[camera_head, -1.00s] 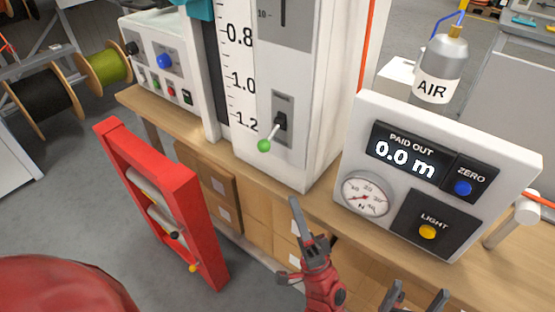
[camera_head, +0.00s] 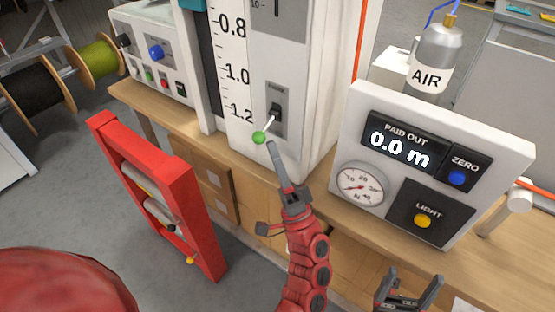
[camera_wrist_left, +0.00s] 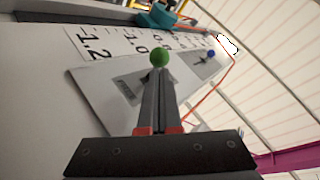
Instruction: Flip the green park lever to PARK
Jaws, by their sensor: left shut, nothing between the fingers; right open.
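The green-knobbed park lever (camera_head: 260,137) sticks out and down to the left from its grey plate (camera_head: 286,95) on the front of the white column. My left gripper (camera_head: 271,146) is shut and empty, its fingertips just below and beside the green knob. In the left wrist view the green knob (camera_wrist_left: 159,57) stands right at the tips of the shut fingers (camera_wrist_left: 158,75); I cannot tell whether they touch. My right gripper (camera_head: 408,283) is open and empty at the bottom of the head view.
The white panel (camera_head: 349,130) with the "PAID OUT 0.0 m" display and gauge (camera_head: 359,187) stands on the bench to the right. A red frame (camera_head: 185,210) with rollers is at the left. A control box (camera_head: 150,40) stands behind it.

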